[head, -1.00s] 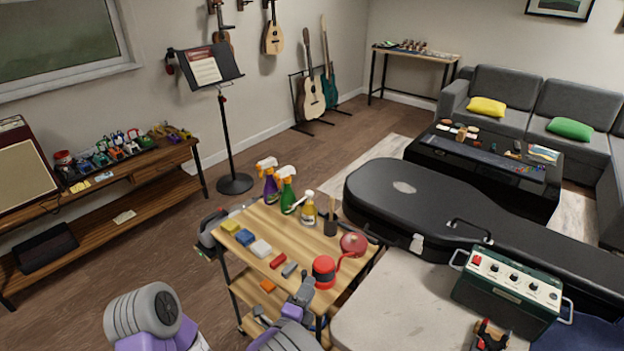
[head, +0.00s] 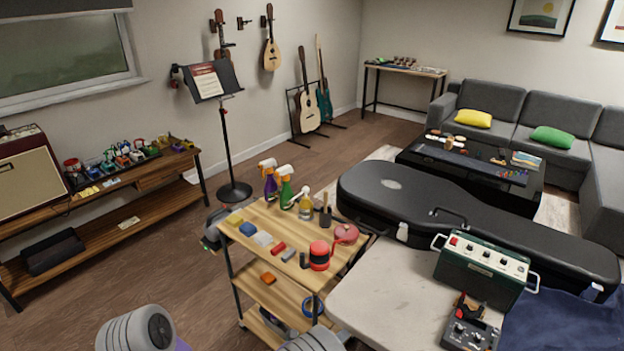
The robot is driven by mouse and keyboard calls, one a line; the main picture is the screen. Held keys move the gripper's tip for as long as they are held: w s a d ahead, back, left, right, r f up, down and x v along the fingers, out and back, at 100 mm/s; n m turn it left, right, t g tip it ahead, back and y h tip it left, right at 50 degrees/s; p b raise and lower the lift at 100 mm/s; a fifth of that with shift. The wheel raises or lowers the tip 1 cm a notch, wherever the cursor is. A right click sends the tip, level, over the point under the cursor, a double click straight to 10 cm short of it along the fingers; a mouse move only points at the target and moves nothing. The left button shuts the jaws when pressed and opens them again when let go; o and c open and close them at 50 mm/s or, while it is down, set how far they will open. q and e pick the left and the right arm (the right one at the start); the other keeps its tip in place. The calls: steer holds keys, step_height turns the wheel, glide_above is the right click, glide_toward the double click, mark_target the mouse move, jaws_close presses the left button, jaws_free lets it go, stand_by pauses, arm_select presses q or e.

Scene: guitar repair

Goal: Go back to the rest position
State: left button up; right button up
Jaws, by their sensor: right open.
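Of my left arm only a ribbed grey link shows at the bottom left; the left gripper is out of view. The cart's top holds spray bottles (head: 286,192), a red-and-black round item (head: 319,256) and several small coloured blocks (head: 247,229).
A pale worktable (head: 380,295) stands right of the cart, with a green amplifier box (head: 484,268) and a black guitar case (head: 400,196). A wooden shelf bench (head: 150,207) is at the left. A music stand (head: 228,140) stands behind the cart. The floor (head: 110,285) left of the cart is clear.

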steer(key=s+d+f+m+g+y, duration=0.1)
steer(key=s+d+f+m+g, duration=0.7)
steer(key=s, duration=0.3)
steer(key=s+a+f+n+y, duration=0.1)
steer(key=s+n+y, duration=0.3)
steer(key=n, duration=0.7)
steer(key=s+a+f+n+g+y+p, duration=0.1)
steer(key=s+n+y, duration=0.3)
steer(key=n, duration=0.7)
steer(key=s+a+f+n+y, duration=0.1)
steer(key=s+a+n+y, duration=0.2)
steer(key=n, duration=0.8)
steer(key=shift+s+a+f+n+g+y, duration=0.15)
steer(key=shift+s+f+n+g+y, duration=0.25)
steer(key=shift+s+y, duration=0.3)
